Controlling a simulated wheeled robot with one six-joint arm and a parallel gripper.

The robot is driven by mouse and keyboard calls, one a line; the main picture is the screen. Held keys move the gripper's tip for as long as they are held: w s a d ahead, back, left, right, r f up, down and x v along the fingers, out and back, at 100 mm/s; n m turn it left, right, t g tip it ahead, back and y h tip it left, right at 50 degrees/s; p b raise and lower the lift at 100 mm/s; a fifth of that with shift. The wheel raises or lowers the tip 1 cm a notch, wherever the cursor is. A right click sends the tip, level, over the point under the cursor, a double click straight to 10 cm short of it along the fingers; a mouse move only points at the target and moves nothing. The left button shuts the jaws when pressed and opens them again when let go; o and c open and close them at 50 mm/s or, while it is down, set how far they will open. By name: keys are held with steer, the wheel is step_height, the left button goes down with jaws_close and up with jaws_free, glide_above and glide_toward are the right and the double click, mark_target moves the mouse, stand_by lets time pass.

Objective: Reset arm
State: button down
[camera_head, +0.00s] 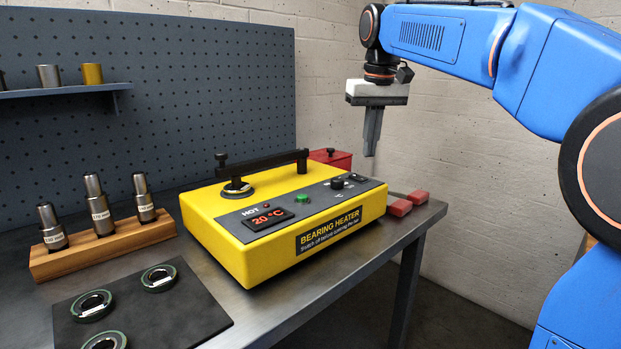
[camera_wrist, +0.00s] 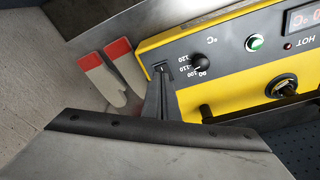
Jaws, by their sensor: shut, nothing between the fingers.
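My gripper (camera_head: 372,152) hangs from my blue arm at the upper right, fingers pointing down. It is shut and empty, in the air above and behind the right end of the yellow bearing heater (camera_head: 262,258). In the wrist view, my gripper's fingers (camera_wrist: 158,74) show closed together in front of the heater's control panel (camera_wrist: 200,62). The heater's display reads 20 °C in the head view, and its green button (camera_head: 302,199) shows.
A pair of gloves with red cuffs (camera_wrist: 104,72) lies beside the heater. A wooden block (camera_head: 105,246) holds three steel mandrels. A dark mat (camera_head: 180,321) bears three bearings. A red box (camera_head: 332,158) stands behind the heater. The pegboard (camera_head: 220,80) rises at the back.

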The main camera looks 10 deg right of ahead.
steer(key=s+d+f+t, duration=0.1)
steer(key=s+d+f, duration=0.2)
steer(key=s+f, duration=1.2)
steer(key=s+d+f+m+t, duration=0.1)
steer(key=s+d+f, duration=0.2)
steer(key=s+f, duration=1.2)
steer(key=shift+s+d+f+t, duration=0.15)
steer(key=shift+s+f+t, duration=0.2)
steer(key=shift+s, duration=0.35)
